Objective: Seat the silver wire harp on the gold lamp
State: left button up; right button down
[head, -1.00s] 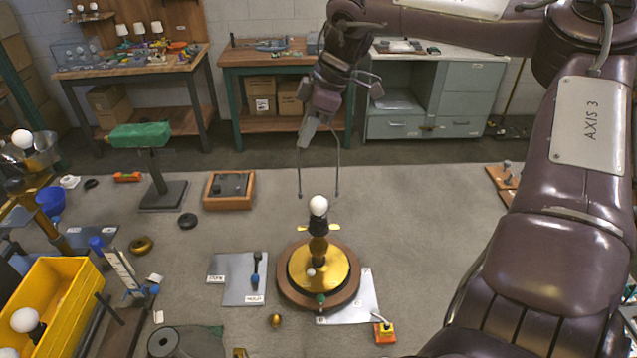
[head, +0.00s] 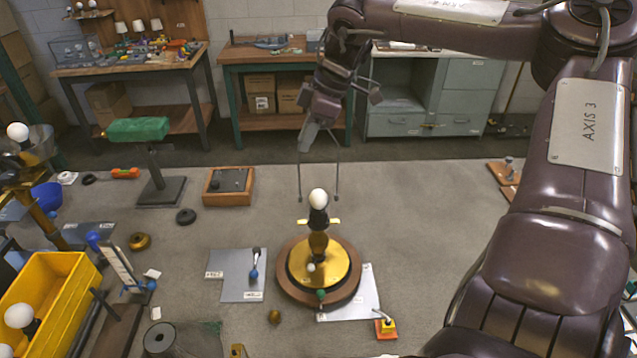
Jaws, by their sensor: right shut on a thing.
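The gold lamp (head: 336,262) stands upright on a round wooden turntable (head: 289,282), with a white bulb (head: 318,198) on its dark socket. Small gold arms stick out on both sides below the bulb. The silver wire harp (head: 299,178) hangs upside-down-U shaped, open end down, from my right gripper (head: 308,138). The right gripper is shut on the harp's top. The harp's two leg ends are at about the bulb's height in the picture, one on each side of it, above the gold arms. I cannot tell the depth gap. My left gripper is not in view.
A grey plate (head: 230,290) and a white sheet (head: 368,300) lie beside the turntable. A yellow bin (head: 62,290) with bulbs is at left. A wooden box (head: 228,187) and a green-topped stand (head: 160,193) are behind. The mat at right is mostly clear.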

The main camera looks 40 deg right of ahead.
jog(key=shift+f, duration=0.65)
jog(key=shift+b, duration=0.3)
jog(key=shift+f+b, duration=1.15)
jog(key=shift+f, duration=0.65)
jog(key=shift+f+b, duration=0.85)
jog(key=shift+f, duration=0.35)
dwell(0.6)
jog(key=c, duration=1.2)
grip_release()
